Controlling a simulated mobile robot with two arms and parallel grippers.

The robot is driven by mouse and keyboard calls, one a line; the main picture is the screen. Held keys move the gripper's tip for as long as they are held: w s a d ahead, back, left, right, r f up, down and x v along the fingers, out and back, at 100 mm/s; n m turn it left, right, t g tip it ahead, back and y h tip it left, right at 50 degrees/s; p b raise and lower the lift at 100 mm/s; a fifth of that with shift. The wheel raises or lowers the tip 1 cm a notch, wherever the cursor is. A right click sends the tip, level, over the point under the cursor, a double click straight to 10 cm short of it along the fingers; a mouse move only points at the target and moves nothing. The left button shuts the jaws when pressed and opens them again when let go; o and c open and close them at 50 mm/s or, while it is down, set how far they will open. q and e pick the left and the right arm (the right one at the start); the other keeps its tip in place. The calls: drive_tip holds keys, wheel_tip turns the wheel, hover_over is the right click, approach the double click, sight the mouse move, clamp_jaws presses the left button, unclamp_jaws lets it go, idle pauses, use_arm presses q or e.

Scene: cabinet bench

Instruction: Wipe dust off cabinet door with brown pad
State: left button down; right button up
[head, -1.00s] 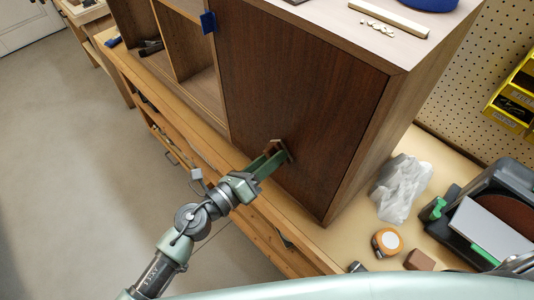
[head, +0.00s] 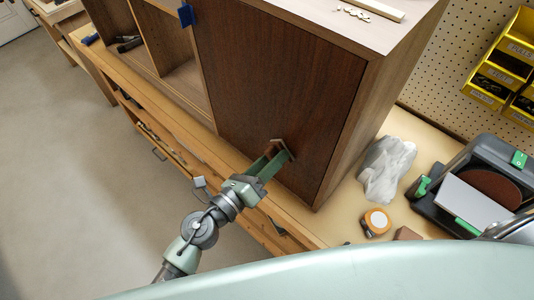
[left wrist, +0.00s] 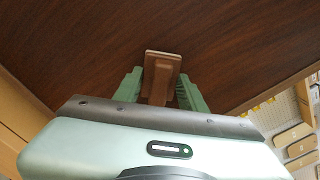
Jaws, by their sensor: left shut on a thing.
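The dark brown cabinet door (head: 290,80) is closed, with a blue piece at its upper left edge. My left gripper (head: 270,161) is shut on the brown pad (head: 283,150) near the lower part of the door. In the left wrist view the pad (left wrist: 163,57) sits between the two green fingers (left wrist: 160,88), its flat face toward the dark door panel (left wrist: 90,45). The pad appears at or very near the door surface; I cannot tell if it touches. I cannot make out dust on the door. My right gripper is not in view.
Right of the cabinet on the workbench (head: 341,221) lie a crumpled clear bag (head: 386,168), an orange-and-white roll (head: 376,222), a brown block (head: 407,233) and a grey sander-like machine (head: 475,190). Yellow bins (head: 505,65) hang on the pegboard. Open shelves (head: 165,45) adjoin the door.

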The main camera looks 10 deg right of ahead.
use_arm(q)
drive_tip(key=shift+w+a+b, duration=0.2)
drive_tip(key=shift+w+a, duration=0.55)
drive_tip(key=shift+w, duration=0.25)
drive_tip(key=shift+w+a+b, duration=0.25)
drive_tip(key=shift+w+a, duration=0.45)
drive_tip(key=shift+w, duration=0.35)
drive_tip(key=shift+w+a+b, duration=0.2)
drive_tip(key=shift+w+a, duration=0.55)
drive_tip(key=shift+w, duration=0.25)
drive_tip(key=shift+w+a+b, duration=0.35)
drive_tip(key=shift+w+a, duration=0.4)
drive_tip(key=shift+w, duration=0.25)
drive_tip(key=shift+w+a+b, duration=0.35)
drive_tip(key=shift+w+a, duration=0.4)
drive_tip(key=shift+w, duration=0.25)
drive_tip(key=shift+w+a+b, duration=0.4)
drive_tip(key=shift+w+a, duration=0.3)
drive_tip(key=shift+w, duration=0.3)
drive_tip(key=shift+r, duration=0.1)
drive_tip(key=shift+v, duration=0.8)
drive_tip(key=b+v, duration=0.1)
drive_tip(key=v, duration=0.5)
